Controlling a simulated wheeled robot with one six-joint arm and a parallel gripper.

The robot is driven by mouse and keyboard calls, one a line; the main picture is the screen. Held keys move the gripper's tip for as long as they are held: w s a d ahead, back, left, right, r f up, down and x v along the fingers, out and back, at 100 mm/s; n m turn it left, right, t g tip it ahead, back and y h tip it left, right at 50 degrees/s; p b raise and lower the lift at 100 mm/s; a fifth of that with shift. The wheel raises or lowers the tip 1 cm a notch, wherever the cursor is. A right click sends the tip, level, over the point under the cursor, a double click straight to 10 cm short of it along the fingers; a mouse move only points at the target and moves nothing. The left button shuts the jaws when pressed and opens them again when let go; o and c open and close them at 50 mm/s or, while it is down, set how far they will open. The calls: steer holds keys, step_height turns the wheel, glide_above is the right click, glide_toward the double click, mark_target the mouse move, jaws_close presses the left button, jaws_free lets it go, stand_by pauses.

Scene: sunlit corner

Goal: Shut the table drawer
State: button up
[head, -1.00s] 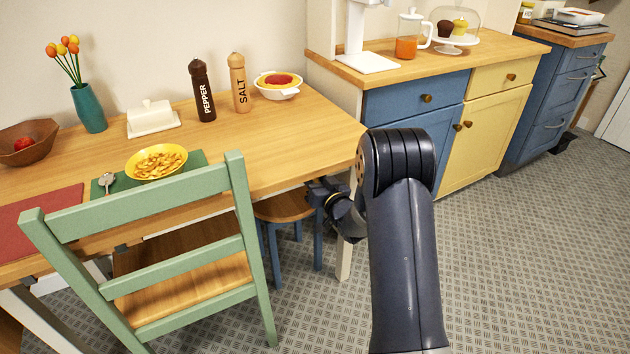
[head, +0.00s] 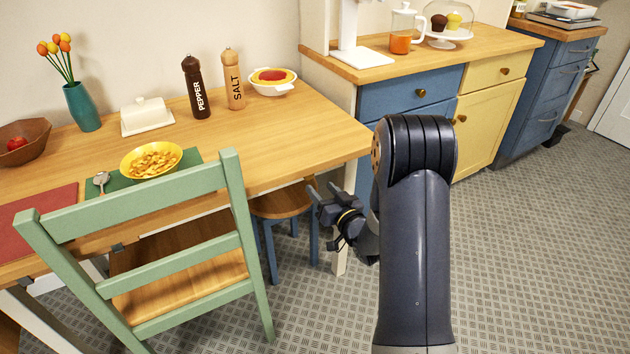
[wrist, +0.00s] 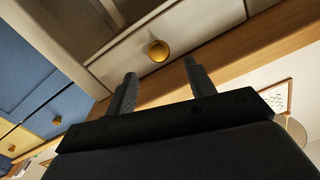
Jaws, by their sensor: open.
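The table (head: 290,130) has a light wooden top and stands at the left in the head view. In the wrist view, its pale drawer front (wrist: 195,35) has a round brass knob (wrist: 158,51) and lies beside the wooden edge of the top. How far the drawer stands out is hard to tell. In the head view, I cannot make out the drawer. My gripper (head: 322,200) is open and empty near the right part of the table's front edge. In the wrist view, my gripper (wrist: 159,66) has the knob beyond and between its fingertips, apparently apart from it.
A green chair (head: 135,200) stands at the table's front, left of my gripper. A stool (head: 285,203) with blue legs is partly under the table. Blue and yellow cabinets (head: 410,95) stand behind at the right. The patterned floor (head: 540,250) at the right is clear.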

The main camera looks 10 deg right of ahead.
mark_target(312, 178)
steer(key=shift+v, duration=1.3)
steer(key=shift+w+a, duration=0.1)
steer(key=shift+w, duration=0.05)
steer(key=x, duration=1)
steer(key=shift+w+f+b, duration=0.15)
steer(key=shift+b, duration=0.25)
steer(key=shift+s+d+p, duration=0.3)
steer(key=shift+s+p, duration=0.15)
steer(key=shift+s, duration=0.2)
steer(key=shift+s+d, duration=0.15)
steer(key=shift+s, duration=0.3)
steer(key=shift+w, duration=0.15)
